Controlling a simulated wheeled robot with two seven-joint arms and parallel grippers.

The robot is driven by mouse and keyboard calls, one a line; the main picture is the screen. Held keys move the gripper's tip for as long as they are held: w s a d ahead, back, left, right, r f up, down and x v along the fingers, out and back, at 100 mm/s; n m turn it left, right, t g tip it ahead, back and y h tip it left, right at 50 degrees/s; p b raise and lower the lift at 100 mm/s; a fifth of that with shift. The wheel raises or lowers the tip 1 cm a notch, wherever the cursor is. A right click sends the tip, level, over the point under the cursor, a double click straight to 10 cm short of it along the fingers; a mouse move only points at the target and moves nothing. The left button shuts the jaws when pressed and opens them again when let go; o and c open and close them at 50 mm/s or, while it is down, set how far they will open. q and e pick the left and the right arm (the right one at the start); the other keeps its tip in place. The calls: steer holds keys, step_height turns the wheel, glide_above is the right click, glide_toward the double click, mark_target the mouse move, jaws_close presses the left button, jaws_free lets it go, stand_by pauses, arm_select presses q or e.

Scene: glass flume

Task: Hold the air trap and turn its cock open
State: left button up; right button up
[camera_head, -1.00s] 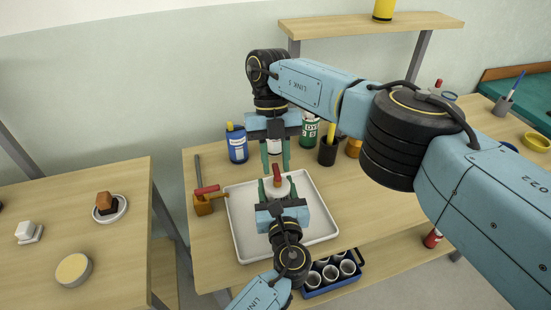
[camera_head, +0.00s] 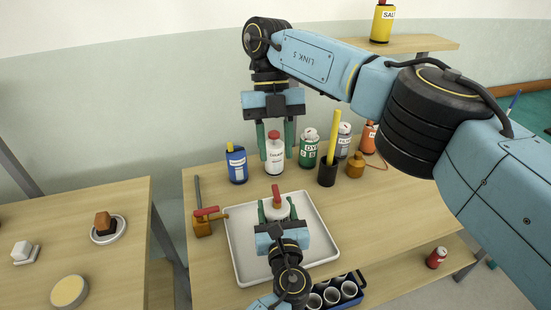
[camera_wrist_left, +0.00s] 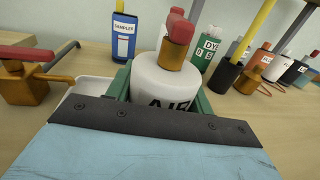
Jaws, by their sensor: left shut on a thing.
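The air trap is a white cylinder (camera_head: 278,210) marked AIR, standing over the white tray. A brass cock with a red handle (camera_head: 276,194) sits on its top. In the left wrist view the trap (camera_wrist_left: 165,85) fills the middle, with the brass body and red handle (camera_wrist_left: 175,42) above it. My left gripper (camera_head: 277,212) is shut on the trap, its green fingers on either side. My right gripper (camera_head: 276,150) hangs above and behind the cock, fingers pointing down, apart and empty. It does not touch the cock.
The white tray (camera_head: 242,262) surrounds the trap. A brass valve with a red lever (camera_head: 204,220) stands left of it. A blue bottle (camera_head: 237,165), a white bottle (camera_head: 275,160), a green can (camera_head: 309,150) and a black cup (camera_head: 328,173) stand behind.

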stand_by(0.3)
arm_select(q)
steer(key=o, duration=1.1)
steer(key=shift+s, duration=0.1)
